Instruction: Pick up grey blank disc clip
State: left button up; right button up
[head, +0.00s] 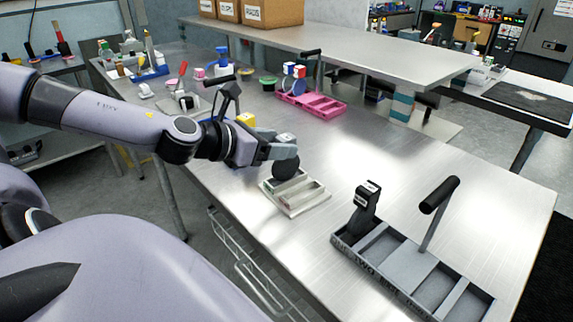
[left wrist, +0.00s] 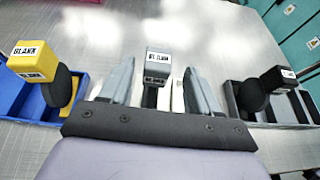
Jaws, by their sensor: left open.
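The grey blank disc clip (left wrist: 158,64) has a labelled block on top and shows in the left wrist view between the two fingers of my left gripper (left wrist: 159,72). In the head view its dark disc (head: 286,168) stands in a pale beige tray (head: 306,205). My left gripper (head: 280,150) is open, with its fingers at the clip's block, one on either side. Whether the fingers touch the block cannot be told. The gripper and hand hide part of the clip and tray. My right gripper is not in view.
A black tray (head: 398,270) with a black clip (head: 365,203) and upright handle stands to the right. A blue tray with a yellow clip (left wrist: 33,60) is on the other side. A pink tray (head: 318,105) lies farther back.

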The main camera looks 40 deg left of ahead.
pick_arm(q)
jog(key=shift+w+f, duration=0.15)
jog(key=shift+w, duration=0.3)
jog(key=shift+p+x, duration=0.55)
jog(key=shift+x, duration=0.4)
jog(key=shift+w+a+f+b, duration=0.1)
jog(key=shift+w+f+b, duration=0.35)
jog(key=shift+b, duration=0.2)
jog(key=shift+w+b, duration=0.5)
jog(key=shift+w, duration=0.1)
grip_shut()
